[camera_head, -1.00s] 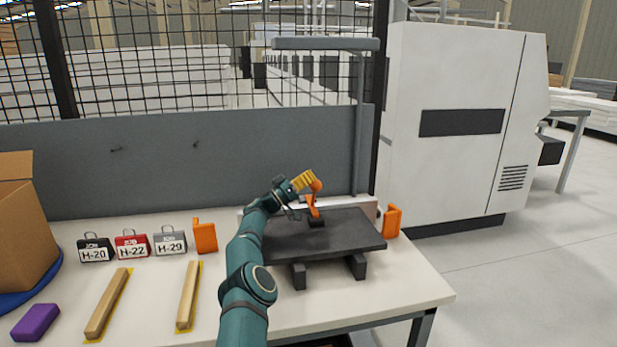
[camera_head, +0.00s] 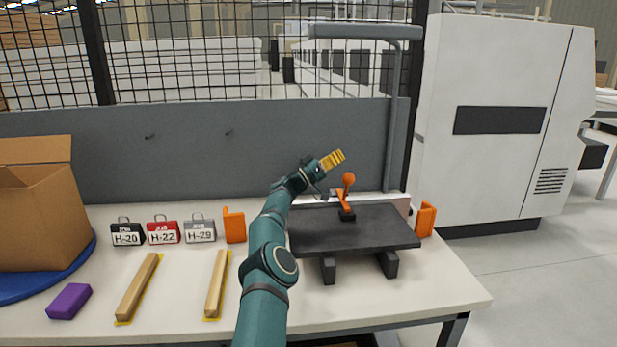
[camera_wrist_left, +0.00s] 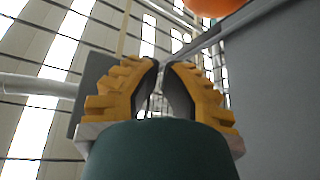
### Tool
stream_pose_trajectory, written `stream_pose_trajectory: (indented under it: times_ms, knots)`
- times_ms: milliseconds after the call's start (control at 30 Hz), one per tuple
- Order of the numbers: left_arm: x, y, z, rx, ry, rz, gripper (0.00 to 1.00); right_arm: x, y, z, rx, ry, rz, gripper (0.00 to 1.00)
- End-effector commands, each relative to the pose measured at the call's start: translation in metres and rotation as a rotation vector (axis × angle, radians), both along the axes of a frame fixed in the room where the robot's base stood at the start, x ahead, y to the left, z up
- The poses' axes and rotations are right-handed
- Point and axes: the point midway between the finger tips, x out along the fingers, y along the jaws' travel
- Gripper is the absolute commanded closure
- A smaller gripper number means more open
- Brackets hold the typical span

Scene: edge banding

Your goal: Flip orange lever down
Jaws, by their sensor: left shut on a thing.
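The orange lever (camera_head: 345,198) stands raised, with a round knob on top, on a small dark base on the black plate (camera_head: 385,236). My left gripper (camera_head: 342,156), with yellow ridged fingers, is just above and left of the knob in the head view. In the left wrist view, the fingers (camera_wrist_left: 160,66) are closed together at the tips, and I see nothing between them. The orange knob (camera_wrist_left: 210,5) is partly cut off at the top edge there, outside the fingers. My right gripper is not in view.
Orange upright blocks (camera_head: 234,226) (camera_head: 426,219) stand on both sides of the plate. Job tags (camera_head: 163,232), wooden strips (camera_head: 137,288) (camera_head: 216,285), a purple block (camera_head: 69,301) and a cardboard box (camera_head: 40,225) are to the left. A grey panel (camera_head: 200,160) stands behind.

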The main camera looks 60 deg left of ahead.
Motion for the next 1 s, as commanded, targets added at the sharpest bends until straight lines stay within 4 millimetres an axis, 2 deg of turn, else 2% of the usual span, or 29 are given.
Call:
stream_pose_trajectory:
  times_ms: [33, 233, 600, 767, 1000]
  knots:
    - [-0.006, 0.004, -0.007, -0.004, 0.006, 0.003, 1.00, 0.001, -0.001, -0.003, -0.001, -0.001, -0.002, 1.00]
    - [-0.020, 0.007, -0.014, -0.004, 0.006, 0.002, 1.00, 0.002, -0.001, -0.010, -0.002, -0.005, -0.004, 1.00]
    - [-0.071, 0.023, -0.041, -0.004, 0.005, 0.003, 1.00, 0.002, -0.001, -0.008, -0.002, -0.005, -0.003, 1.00]
    - [-0.081, 0.026, -0.046, -0.002, 0.003, 0.004, 1.00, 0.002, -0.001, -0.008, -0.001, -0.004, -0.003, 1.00]
    - [-0.082, 0.026, -0.047, -0.002, 0.003, 0.002, 1.00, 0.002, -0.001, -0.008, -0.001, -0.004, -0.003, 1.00]
